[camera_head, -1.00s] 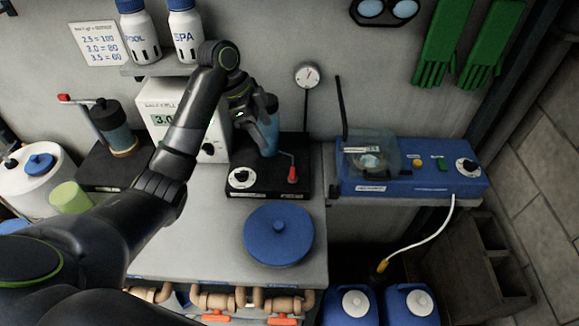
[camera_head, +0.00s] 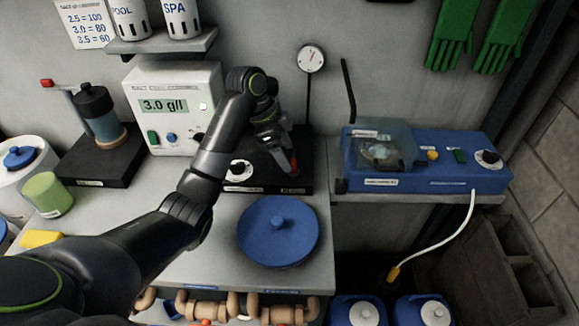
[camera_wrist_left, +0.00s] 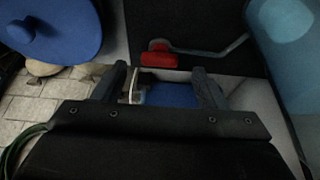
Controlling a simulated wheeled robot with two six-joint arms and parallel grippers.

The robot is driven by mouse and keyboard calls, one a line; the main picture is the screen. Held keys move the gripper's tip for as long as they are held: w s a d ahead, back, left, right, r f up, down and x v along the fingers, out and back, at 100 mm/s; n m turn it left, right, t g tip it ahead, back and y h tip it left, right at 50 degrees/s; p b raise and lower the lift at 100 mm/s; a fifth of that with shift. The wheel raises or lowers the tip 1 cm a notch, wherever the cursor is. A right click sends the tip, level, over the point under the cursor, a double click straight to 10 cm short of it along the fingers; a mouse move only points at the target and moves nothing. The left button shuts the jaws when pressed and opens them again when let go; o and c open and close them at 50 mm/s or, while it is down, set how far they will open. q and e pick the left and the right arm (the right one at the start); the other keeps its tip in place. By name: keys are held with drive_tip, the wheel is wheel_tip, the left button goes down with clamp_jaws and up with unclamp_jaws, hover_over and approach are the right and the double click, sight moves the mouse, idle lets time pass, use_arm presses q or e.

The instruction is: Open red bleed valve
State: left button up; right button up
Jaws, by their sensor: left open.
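The red bleed valve handle (camera_head: 294,169) is at the right end of the black base (camera_head: 262,186) on the bench. In the left wrist view the red handle (camera_wrist_left: 160,57) sits on a grey bent rod, just beyond the fingertips. My left gripper (camera_head: 283,150) is over the right part of this base, close to the handle. It partly hides the base and the cylinder there. In the left wrist view the two fingers of my left gripper (camera_wrist_left: 163,75) stand apart with nothing held between them. I cannot tell whether a finger touches the handle. My right gripper is not in view.
A light blue cylinder (camera_wrist_left: 288,50) stands close at the right in the left wrist view. A round blue lid (camera_head: 278,232) lies on the bench in front. A gauge (camera_head: 310,58) stands behind. A blue device (camera_head: 425,165) is to the right, the salt meter (camera_head: 172,106) to the left.

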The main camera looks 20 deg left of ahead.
sight(294, 167)
use_arm(q)
drive_tip(key=shift+d+f+p, duration=0.35)
drive_tip(key=shift+f, duration=0.25)
drive_tip(key=shift+x, duration=0.8)
drive_tip(key=shift+a, duration=0.1)
drive_tip(key=shift+c, duration=0.2)
drive_tip(key=c, duration=0.9)
